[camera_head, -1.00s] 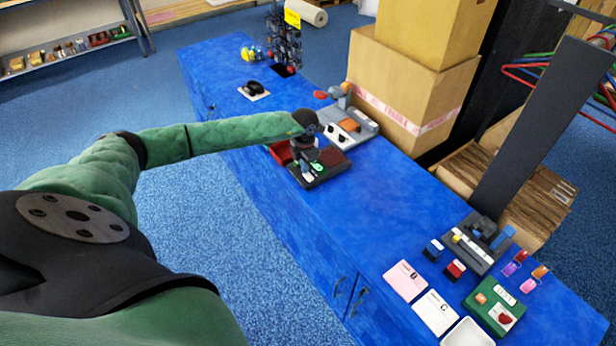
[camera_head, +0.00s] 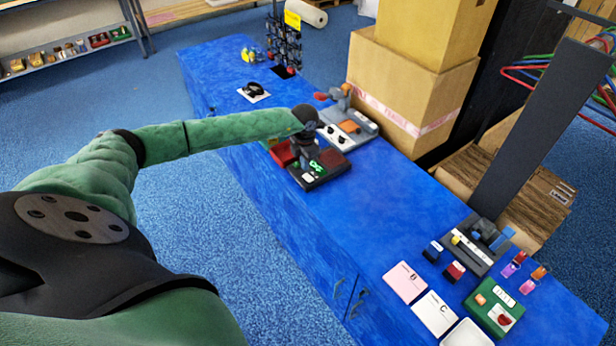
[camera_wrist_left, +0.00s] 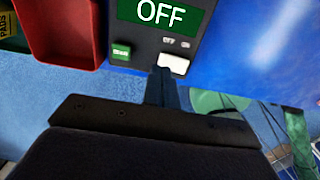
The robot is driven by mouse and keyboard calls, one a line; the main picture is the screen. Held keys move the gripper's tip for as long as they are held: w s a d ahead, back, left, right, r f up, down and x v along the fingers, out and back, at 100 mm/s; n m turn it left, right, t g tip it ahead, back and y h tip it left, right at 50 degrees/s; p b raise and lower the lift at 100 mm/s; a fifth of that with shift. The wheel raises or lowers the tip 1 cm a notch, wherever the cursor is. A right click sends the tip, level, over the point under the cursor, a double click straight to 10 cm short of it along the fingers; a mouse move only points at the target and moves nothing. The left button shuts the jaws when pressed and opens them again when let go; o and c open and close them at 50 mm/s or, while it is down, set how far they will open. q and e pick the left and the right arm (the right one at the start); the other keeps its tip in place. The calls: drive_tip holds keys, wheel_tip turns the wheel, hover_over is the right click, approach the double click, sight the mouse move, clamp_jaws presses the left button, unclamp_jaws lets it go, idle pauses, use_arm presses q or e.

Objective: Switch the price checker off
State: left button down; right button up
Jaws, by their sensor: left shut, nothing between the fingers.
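The price checker (camera_head: 336,161) is a dark box on the blue counter. Its green display (camera_wrist_left: 150,12) reads OFF in the left wrist view. Below the display are a green button (camera_wrist_left: 120,52) on the left and a white rocker or key (camera_wrist_left: 175,63) on the right, with small labels above it. My left gripper (camera_head: 303,161) is shut and empty over the price checker's near left part. In the wrist view its fingertips (camera_wrist_left: 161,72) are beside the white key's left edge; I cannot tell whether they touch. My right gripper is not in view.
A red bin (camera_head: 282,153) stands directly left of the price checker. A grey device with dials (camera_head: 345,130) is behind it, near stacked cartons (camera_head: 415,95). Cards, a green box (camera_head: 494,306) and small blocks lie at the counter's near right. The counter between is clear.

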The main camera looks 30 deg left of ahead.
sight(305, 174)
use_arm(q)
wheel_tip(305, 174, up, 4)
drive_tip(key=shift+r+p, duration=0.2)
drive_tip(key=shift+p, duration=0.35)
idle(0.4)
